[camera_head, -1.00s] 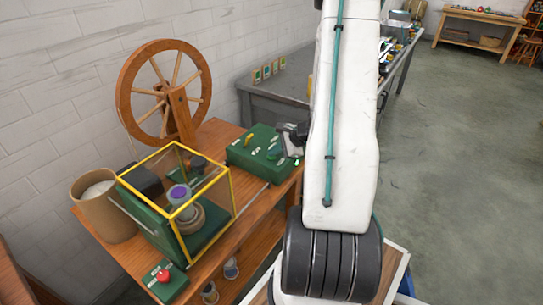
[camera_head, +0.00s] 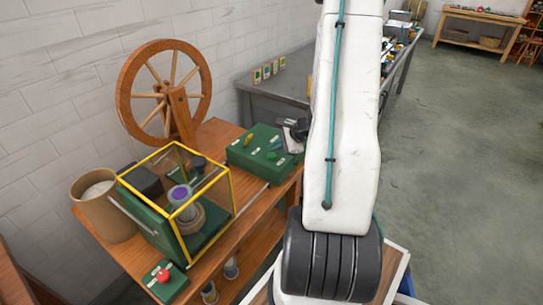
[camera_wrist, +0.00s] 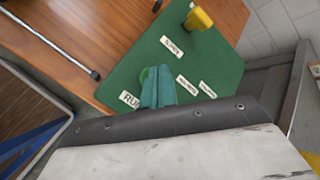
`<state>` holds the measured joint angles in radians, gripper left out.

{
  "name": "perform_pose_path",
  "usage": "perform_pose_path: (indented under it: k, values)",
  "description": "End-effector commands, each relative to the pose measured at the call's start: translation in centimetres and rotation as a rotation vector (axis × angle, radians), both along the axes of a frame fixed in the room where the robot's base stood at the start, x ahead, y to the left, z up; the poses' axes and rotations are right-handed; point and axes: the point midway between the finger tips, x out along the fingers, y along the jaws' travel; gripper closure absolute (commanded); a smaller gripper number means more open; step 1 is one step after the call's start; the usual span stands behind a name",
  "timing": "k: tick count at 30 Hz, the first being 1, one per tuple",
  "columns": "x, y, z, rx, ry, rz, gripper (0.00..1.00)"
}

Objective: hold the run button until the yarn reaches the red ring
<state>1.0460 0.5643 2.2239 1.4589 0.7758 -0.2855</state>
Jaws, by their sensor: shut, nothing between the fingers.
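The green control box (camera_head: 262,150) stands on the wooden bench. In the wrist view its green panel (camera_wrist: 190,60) shows a RUN label (camera_wrist: 130,99) beside a round green run button (camera_wrist: 145,76), mostly hidden by my fingers. My gripper (camera_wrist: 158,86) is shut, with teal fingertips over the button; I cannot tell whether they touch it. My gripper also shows at the box's right edge in the head view (camera_head: 296,132). A bobbin (camera_head: 181,196) with a purple top sits inside a yellow-framed clear guard (camera_head: 231,190). I cannot make out the red ring or the yarn level.
A small green box with a red button (camera_head: 163,275) is at the bench's front. A tan bin (camera_head: 104,210) stands left of the guard, and a wooden spinning wheel (camera_head: 166,90) behind. A yellow knob (camera_wrist: 200,18) stands on the panel. Open floor lies to the right.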

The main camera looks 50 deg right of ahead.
Motion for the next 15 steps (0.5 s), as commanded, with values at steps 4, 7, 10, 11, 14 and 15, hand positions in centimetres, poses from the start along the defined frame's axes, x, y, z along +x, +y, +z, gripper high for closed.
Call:
perform_pose_path:
  k: [4,7,10,11,14,15]
  values:
    - [0.0,0.0,0.1,0.001,0.0,-0.001,1.0]
    - [0.0,0.0,0.1,0.0,0.0,0.0,1.0]
    - [0.0,0.0,0.3,0.0,0.0,0.0,1.0]
    - [0.0,0.0,0.4,-0.001,0.0,0.001,1.0]
    - [0.0,0.0,1.3,-0.003,-0.002,0.001,1.0]
    - [0.0,0.0,1.7,-0.002,-0.002,0.0,1.0]
